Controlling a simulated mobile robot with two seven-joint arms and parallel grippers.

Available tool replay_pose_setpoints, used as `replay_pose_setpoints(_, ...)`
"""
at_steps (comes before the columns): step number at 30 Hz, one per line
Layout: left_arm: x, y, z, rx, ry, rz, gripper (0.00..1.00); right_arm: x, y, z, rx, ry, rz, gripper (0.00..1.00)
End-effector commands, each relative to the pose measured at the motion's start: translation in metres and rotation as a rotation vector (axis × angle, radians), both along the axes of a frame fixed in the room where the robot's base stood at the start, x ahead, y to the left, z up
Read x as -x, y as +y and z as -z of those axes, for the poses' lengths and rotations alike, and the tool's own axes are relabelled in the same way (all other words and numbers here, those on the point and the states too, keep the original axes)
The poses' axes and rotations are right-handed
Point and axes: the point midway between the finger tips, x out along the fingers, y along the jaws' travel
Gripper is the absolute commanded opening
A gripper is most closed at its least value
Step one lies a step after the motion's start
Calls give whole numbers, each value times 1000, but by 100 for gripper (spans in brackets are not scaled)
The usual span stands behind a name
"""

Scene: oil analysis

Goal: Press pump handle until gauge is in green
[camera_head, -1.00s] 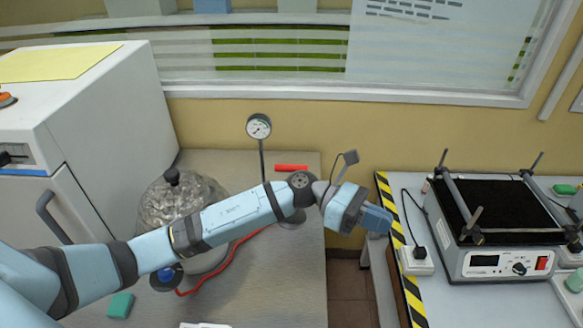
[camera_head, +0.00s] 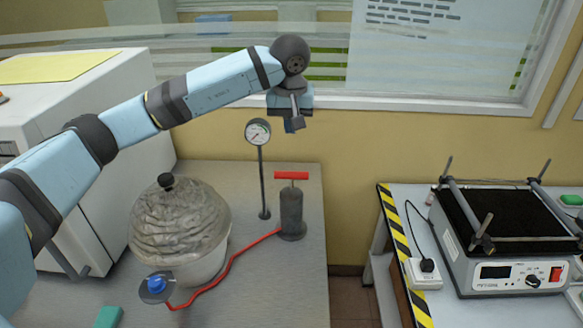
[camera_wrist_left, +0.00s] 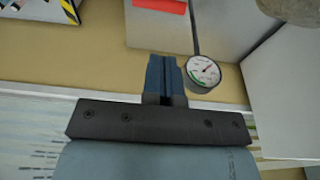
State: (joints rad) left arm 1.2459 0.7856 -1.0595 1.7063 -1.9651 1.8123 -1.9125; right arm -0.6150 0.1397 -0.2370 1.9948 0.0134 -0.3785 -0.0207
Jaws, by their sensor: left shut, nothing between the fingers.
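The pump (camera_head: 292,212) is a dark grey cylinder standing upright at the right side of the grey table. Its red handle (camera_head: 291,175) sits on top, a little above the body. The gauge (camera_head: 257,132) stands on a thin post left of the pump; its green zone and needle show in the left wrist view (camera_wrist_left: 205,72), but the exact reading is too small to tell. My left gripper (camera_head: 294,126) points down above the handle, apart from it. Its fingers (camera_wrist_left: 166,75) are together and empty in the left wrist view. My right gripper is not in view.
A white cabinet (camera_head: 110,140) stands left. The wall and window lie close behind my arm.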

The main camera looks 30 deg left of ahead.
Motion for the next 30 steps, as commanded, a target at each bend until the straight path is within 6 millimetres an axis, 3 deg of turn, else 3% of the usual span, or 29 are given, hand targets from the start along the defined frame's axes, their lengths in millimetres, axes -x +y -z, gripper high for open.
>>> replay_pose_setpoints(8,-2,0,9,3,1,-1,0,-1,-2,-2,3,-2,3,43)
replay_pose_setpoints(21,-16,7,94,5,4,0,0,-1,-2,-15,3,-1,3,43)
replay_pose_setpoints(30,-23,10,132,5,1,0,0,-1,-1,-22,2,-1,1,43)
